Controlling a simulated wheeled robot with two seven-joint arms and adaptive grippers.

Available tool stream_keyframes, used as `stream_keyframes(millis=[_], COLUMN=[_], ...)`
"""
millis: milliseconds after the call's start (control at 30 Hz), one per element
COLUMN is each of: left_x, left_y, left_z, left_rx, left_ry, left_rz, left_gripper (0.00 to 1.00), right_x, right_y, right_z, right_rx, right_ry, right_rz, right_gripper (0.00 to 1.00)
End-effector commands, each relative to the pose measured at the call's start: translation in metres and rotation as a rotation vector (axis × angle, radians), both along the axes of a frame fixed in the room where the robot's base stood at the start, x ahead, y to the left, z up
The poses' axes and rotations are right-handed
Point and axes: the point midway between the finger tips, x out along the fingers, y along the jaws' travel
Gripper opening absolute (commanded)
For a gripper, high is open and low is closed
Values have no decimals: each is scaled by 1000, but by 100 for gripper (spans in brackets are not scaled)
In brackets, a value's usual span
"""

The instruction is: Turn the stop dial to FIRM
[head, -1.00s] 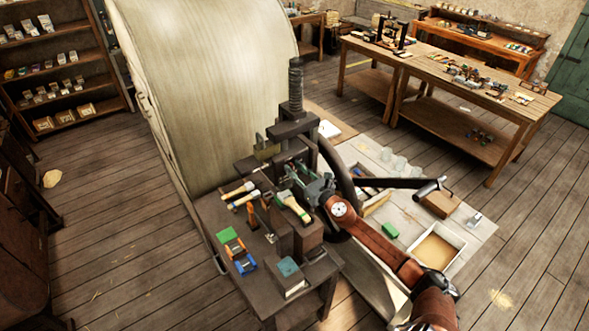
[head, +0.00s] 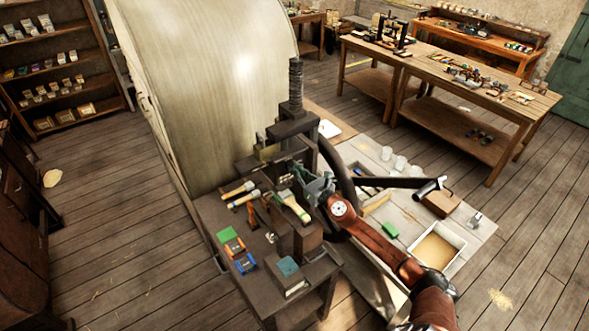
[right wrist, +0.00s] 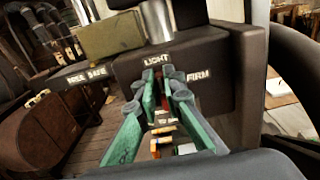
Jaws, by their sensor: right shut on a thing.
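The handwheel press (head: 292,130) stands on a dark bench, its tall screw upright. My right gripper (head: 300,176) reaches in from the lower right to the front of the press. In the right wrist view, the green fingers of my right gripper (right wrist: 168,76) are shut at the dark press block, just under the LIGHT label (right wrist: 156,60). The FIRM label (right wrist: 198,77) is to the right of the fingertips. Another label (right wrist: 86,76), seeming to end in SAFE, is to the left. The stop dial is mostly hidden between the fingers, so its pointing cannot be read. My left gripper is out of view.
The large dark handwheel (head: 338,170) rises close beside my right gripper. Wooden-handled tools (head: 243,194) and small coloured blocks (head: 234,247) lie on the press bench. A pale side table (head: 405,213) with a tray stands right. The floor at left is largely clear.

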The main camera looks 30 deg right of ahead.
Motion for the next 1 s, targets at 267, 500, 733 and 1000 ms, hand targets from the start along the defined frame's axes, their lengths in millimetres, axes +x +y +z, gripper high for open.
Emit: stream_keyframes(millis=[267,500,733,1000], left_x=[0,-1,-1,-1], left_y=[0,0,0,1], left_z=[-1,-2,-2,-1], left_rx=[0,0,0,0], left_ry=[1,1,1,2], left_rz=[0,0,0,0], left_gripper=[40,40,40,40], right_x=[0,0,0,1], right_y=[-2,-5,-9,-13], right_z=[-1,-2,-3,-5], right_rx=[77,251,469,724], right_ry=[6,20,37,57], right_rz=[0,0,-1,-1], right_gripper=[0,0,0,0])
